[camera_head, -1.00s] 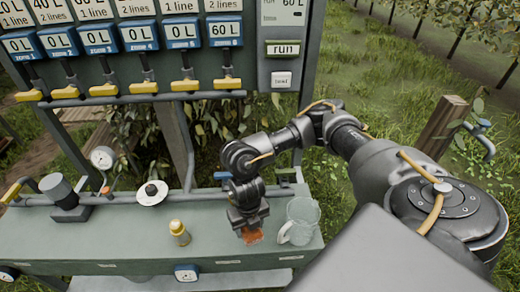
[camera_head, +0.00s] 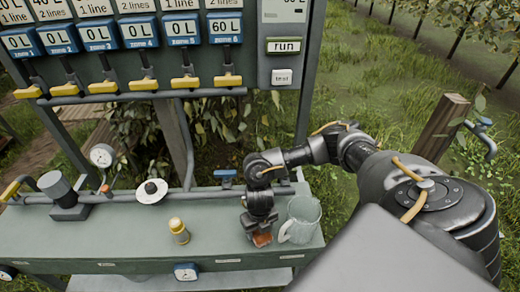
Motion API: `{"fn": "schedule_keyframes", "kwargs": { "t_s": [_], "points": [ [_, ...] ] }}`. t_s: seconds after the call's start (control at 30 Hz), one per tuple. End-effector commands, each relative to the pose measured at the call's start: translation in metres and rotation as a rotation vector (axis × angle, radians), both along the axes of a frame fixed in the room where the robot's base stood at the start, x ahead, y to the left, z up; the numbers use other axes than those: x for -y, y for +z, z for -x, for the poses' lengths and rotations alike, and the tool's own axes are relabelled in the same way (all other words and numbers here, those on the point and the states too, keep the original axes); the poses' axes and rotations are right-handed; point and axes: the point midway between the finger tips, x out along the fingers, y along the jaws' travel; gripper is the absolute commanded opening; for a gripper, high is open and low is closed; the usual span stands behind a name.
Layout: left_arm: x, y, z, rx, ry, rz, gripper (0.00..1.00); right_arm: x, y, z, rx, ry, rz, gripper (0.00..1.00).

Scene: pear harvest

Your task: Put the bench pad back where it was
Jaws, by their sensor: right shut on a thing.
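The bench pad, a small orange-brown piece (camera_head: 261,239), shows just under the fingertips of my right gripper (camera_head: 258,228), on or just above the green bench (camera_head: 120,235). The gripper points down and is shut on the pad, most of which it hides. A clear jug (camera_head: 303,218) with a handle stands close to the right of the gripper. My left gripper is out of view.
A small yellow-capped bottle (camera_head: 178,231) stands left of the gripper. A white disc with a dark knob (camera_head: 151,191), a gauge (camera_head: 102,156) and pipes line the back of the bench. Yellow valve handles (camera_head: 184,83) hang above. The bench front between bottle and gripper is clear.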

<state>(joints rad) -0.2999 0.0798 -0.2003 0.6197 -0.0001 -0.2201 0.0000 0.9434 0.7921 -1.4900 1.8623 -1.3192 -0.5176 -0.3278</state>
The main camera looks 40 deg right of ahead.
Motion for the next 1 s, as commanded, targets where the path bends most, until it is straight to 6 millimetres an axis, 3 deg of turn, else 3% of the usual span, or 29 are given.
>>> {"fn": "schedule_keyframes", "kwargs": {
  "t_s": [0.23, 0.27, 0.43, 0.8, 1.0],
  "points": [
    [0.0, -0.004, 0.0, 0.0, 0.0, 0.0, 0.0, 0.0, -0.005, 0.0, 0.0, 0.0, -0.001, 0.33],
    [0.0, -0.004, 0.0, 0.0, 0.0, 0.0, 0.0, 0.0, -0.004, 0.0, 0.0, 0.0, -0.001, 0.55],
    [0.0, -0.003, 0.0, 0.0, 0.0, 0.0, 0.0, 0.0, -0.003, 0.0, 0.0, 0.0, -0.001, 0.76],
    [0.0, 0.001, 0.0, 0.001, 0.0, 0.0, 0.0, -0.001, 0.004, -0.001, 0.001, 0.001, -0.002, 0.76],
    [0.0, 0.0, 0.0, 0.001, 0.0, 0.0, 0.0, -0.001, 0.039, -0.002, 0.005, 0.004, -0.004, 0.76]
  ]
}}
